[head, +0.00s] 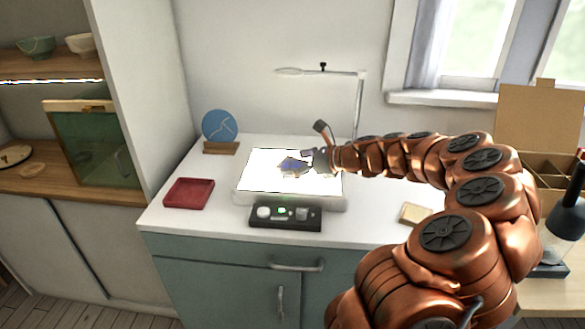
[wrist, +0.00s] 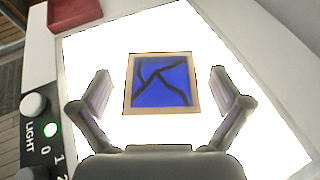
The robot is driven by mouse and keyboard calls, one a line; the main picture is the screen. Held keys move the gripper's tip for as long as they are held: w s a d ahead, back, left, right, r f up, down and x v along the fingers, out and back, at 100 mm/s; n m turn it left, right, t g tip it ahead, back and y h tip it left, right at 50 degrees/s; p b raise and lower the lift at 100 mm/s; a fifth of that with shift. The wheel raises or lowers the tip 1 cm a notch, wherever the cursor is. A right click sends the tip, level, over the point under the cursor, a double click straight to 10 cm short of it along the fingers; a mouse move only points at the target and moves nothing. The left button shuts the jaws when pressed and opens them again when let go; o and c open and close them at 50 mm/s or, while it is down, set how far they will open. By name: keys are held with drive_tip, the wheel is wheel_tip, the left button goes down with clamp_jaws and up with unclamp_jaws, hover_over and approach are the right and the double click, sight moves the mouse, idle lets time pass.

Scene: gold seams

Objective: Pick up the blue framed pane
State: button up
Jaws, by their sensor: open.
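The blue framed pane (wrist: 160,82) lies flat on the glowing light table (wrist: 90,135) in the wrist view. It is a blue square with dark branching lines and a pale wooden frame. My gripper (wrist: 163,90) is open, with one finger to the left of the pane and one to the right, both apart from it. In the head view my gripper (head: 310,160) hangs over the light table (head: 262,178), and the pane (head: 290,166) shows only partly beside it.
A red tray (head: 188,194) is left of the light table. A control box (head: 285,216) with a green light stands in front. A round blue disc (head: 219,126) on a wooden stand and a lamp arm (head: 358,105) are behind. A small pale block (head: 414,213) lies to the right.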

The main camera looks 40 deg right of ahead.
sight(295, 166)
drive_tip(key=shift+w, duration=0.15)
drive_tip(key=c, duration=1.3)
drive_tip(key=shift+r, duration=0.1)
drive_tip(key=shift+r+p, duration=0.3)
drive_tip(key=shift+r, duration=1.25)
drive_tip(key=shift+s+r, duration=0.15)
drive_tip(key=shift+s, duration=0.05)
drive_tip(key=s+a, duration=0.2)
drive_tip(key=s, duration=0.2)
drive_tip(key=s+a+r, duration=0.1)
drive_tip(key=s+a, duration=0.1)
drive_tip(key=s, duration=0.3)
drive_tip(key=s+a, duration=0.2)
drive_tip(key=s, duration=0.3)
drive_tip(key=shift+s+a+r, duration=0.15)
drive_tip(key=shift+r, duration=0.05)
